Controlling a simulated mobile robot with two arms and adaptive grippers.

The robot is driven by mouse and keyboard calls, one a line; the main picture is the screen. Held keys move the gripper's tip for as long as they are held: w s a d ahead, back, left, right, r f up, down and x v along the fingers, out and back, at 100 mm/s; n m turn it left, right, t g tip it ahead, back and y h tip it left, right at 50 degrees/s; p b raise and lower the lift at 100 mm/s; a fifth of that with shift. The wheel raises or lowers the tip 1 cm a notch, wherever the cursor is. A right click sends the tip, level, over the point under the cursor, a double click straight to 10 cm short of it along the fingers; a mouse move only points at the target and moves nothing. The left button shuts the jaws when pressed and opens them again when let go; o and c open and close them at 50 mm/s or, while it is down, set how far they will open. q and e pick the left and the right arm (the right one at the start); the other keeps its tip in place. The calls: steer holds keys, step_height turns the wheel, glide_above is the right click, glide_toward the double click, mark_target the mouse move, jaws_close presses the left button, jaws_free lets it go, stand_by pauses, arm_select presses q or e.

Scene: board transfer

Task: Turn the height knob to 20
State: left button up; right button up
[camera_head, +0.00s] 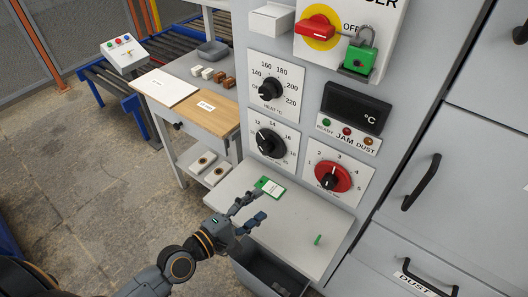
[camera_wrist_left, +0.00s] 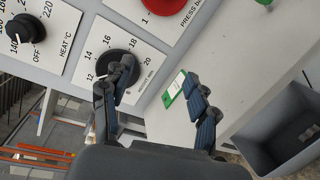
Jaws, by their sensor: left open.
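The height knob (camera_head: 271,143) is a black dial on a white plate marked from 12 to 20, low on the grey machine front. In the head view its pointer seems to lie toward the upper left, near 12. In the left wrist view the height knob (camera_wrist_left: 113,66) is partly hidden by one finger. My left gripper (camera_head: 261,204) is open and empty, below and in front of the knob, over the shelf. In the left wrist view the gripper (camera_wrist_left: 157,70) has its fingers spread, one overlapping the knob. Contact cannot be told. My right gripper is not in view.
The heat knob (camera_head: 269,90) is above and the red pressure knob (camera_head: 333,177) to the right. A green-and-white card (camera_head: 270,187) and a green peg (camera_head: 318,239) are on the shelf (camera_head: 290,232). An open grey bin (camera_head: 262,268) is below. A green padlock (camera_head: 359,57) hangs above.

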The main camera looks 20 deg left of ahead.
mark_target(264, 151)
arm_select(q)
steer(key=w+a+r+n+t+y, duration=0.2)
steer(key=w+a+n+t+y, duration=0.1)
steer(key=a+n, duration=0.45)
steer(key=shift+n, duration=0.45)
steer(key=p+x, duration=0.2)
steer(key=x, duration=1.1)
steer(key=shift+d+f+p, duration=0.1)
steer(key=shift+f+p, duration=0.1)
steer(key=shift+p, duration=0.1)
steer(key=shift+w+d, duration=0.2)
steer(key=shift+w, duration=0.35)
steer(key=c, duration=1.2)
